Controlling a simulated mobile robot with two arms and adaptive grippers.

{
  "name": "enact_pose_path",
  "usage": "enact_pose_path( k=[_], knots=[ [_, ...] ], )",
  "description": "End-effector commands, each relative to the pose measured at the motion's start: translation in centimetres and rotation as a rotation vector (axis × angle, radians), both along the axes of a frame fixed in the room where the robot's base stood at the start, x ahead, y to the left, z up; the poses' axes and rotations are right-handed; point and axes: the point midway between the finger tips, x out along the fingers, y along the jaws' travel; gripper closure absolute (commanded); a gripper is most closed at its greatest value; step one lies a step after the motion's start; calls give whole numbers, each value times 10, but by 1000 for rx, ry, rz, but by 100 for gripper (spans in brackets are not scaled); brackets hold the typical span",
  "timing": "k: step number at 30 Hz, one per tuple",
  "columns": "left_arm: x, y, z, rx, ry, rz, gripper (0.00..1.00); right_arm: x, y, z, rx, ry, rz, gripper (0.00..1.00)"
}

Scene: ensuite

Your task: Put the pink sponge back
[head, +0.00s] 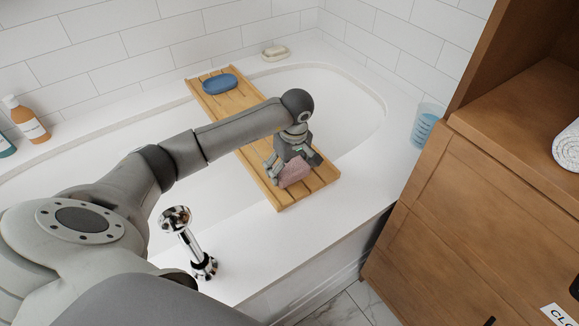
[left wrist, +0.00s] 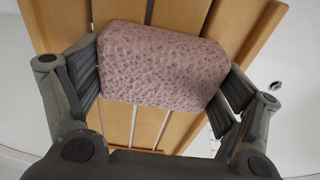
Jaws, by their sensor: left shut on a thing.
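The pink sponge (head: 294,171) is at the near end of the wooden bath tray (head: 252,151), which lies across the white tub. My left gripper (head: 285,165) is shut on the sponge, reaching down from above. In the left wrist view the sponge (left wrist: 163,66) sits between the two fingers, with the slats of the tray (left wrist: 262,30) behind it. I cannot tell whether the sponge touches the slats. My right gripper is not in view.
A blue sponge-like object (head: 219,84) lies on the tray's far end. A soap bar on a dish (head: 275,53) is on the back rim. Bottles (head: 27,119) stand at left, a blue cup (head: 425,125) at right. A chrome faucet (head: 189,243) rises from the near rim. A wooden cabinet (head: 480,200) stands at right.

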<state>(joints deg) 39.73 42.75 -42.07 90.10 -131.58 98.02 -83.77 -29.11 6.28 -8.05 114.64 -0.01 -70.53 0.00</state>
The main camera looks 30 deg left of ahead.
Motion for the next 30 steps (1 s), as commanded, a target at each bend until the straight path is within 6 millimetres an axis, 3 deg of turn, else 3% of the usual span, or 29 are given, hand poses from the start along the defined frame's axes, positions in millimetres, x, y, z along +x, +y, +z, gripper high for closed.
enact_pose_path(
  k=[5,6,8,23,30],
  knots=[
    [0,0,-2,1,0,0,34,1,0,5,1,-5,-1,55],
    [0,0,-2,1,0,0,6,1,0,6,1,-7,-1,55],
    [0,0,-2,0,0,0,0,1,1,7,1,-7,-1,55],
    [0,0,2,-1,0,0,0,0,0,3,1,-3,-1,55],
    [-1,-5,54,2,-6,-2,0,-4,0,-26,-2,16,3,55]
  ],
)
